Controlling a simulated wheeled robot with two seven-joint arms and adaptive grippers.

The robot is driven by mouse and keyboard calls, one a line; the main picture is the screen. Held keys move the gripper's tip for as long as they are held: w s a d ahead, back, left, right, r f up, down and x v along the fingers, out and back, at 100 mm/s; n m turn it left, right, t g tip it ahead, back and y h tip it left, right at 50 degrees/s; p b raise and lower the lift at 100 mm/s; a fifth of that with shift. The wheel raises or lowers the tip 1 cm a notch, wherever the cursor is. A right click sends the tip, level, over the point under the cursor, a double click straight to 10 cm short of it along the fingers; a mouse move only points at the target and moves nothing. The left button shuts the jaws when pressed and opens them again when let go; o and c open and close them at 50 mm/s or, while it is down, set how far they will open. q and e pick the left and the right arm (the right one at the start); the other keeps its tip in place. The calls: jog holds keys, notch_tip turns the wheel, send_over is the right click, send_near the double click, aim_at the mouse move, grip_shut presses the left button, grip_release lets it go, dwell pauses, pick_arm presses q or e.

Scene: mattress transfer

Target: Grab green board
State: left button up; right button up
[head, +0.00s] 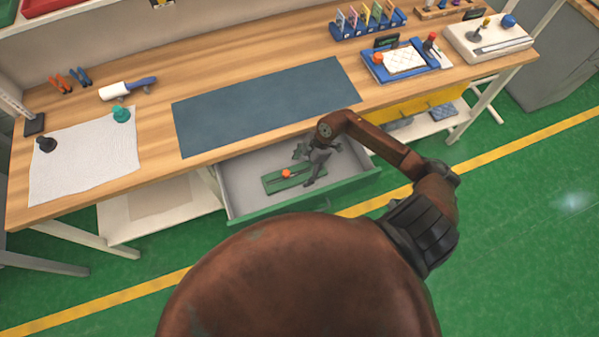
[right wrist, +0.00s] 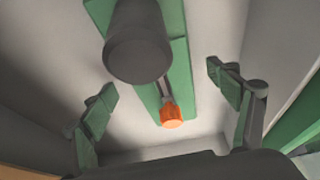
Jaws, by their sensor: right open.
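The green board (head: 278,184) lies in the open drawer (head: 237,200) under the workbench. It carries an orange knob (head: 287,173), and in the right wrist view the board (right wrist: 178,60) also bears a dark cylinder (right wrist: 139,42) beside the orange knob (right wrist: 171,116). My right gripper (head: 311,177) reaches down into the drawer, above and beside the board. In the right wrist view my right gripper (right wrist: 160,100) is open, with its two green-padded fingers apart on either side of the board. I see no contact with the board. My left gripper is not in view.
The drawer's green front and pale walls enclose the right gripper closely. The wooden benchtop (head: 250,70) above holds a dark mat (head: 265,105), a white cloth (head: 85,160), a blue tray (head: 407,62) and a card rack (head: 368,22). A yellow drawer (head: 420,103) is at the right.

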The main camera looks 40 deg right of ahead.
jog(key=shift+w+a+f, duration=0.1)
jog(key=shift+a+f, duration=0.1)
jog(key=shift+f, duration=0.25)
jog(key=shift+c, duration=0.4)
jog(key=shift+r, duration=0.1)
jog(key=c, duration=1.5)
